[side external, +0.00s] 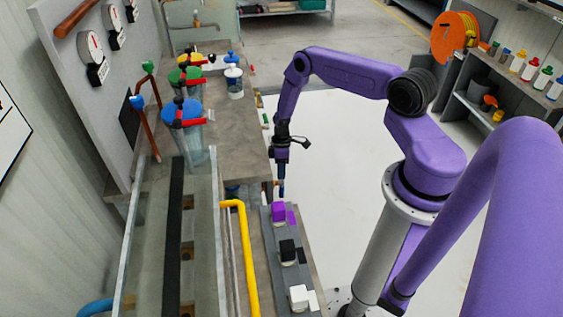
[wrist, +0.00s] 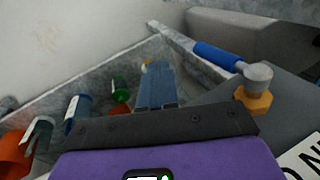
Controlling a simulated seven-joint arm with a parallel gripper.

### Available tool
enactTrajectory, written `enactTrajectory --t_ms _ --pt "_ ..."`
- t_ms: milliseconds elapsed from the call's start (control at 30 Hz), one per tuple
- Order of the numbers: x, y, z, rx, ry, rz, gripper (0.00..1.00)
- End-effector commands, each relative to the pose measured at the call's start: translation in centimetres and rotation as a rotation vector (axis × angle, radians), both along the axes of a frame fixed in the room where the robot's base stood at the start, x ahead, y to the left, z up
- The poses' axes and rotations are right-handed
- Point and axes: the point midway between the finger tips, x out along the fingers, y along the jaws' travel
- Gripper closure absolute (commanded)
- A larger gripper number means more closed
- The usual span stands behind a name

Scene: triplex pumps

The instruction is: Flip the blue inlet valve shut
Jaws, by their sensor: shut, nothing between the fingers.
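In the wrist view, a lever with a blue sleeve (wrist: 216,57) runs from a grey hub (wrist: 257,74) above a brass-coloured nut (wrist: 253,100), pointing up and left. It looks like the blue inlet valve; I cannot pick it out for sure in the side view. My gripper (side external: 282,192) points down in the side view, just beyond the purple block (side external: 278,212). Its blue fingers show in the wrist view (wrist: 157,85), together and empty, left of the lever and apart from it in the picture.
A black block (side external: 288,251) and a white block (side external: 298,296) stand on the grey strip. A yellow pipe (side external: 247,260) runs left of it. Blue-, green- and yellow-topped canisters (side external: 183,114) stand on the bench. In the wrist view, part of a lettered plate (wrist: 302,155) shows at right.

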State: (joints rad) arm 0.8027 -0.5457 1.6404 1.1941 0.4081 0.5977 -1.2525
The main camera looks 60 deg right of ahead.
Motion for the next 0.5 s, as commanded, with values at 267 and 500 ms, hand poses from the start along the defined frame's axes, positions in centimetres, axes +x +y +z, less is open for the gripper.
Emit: enactTrajectory --t_ms 267,500 --pt "-1.6 2.4 -1.1 0.0 0.002 0.001 1.0" --pt "-2.3 3.4 -1.2 -0.001 0.0 0.0 1.0"
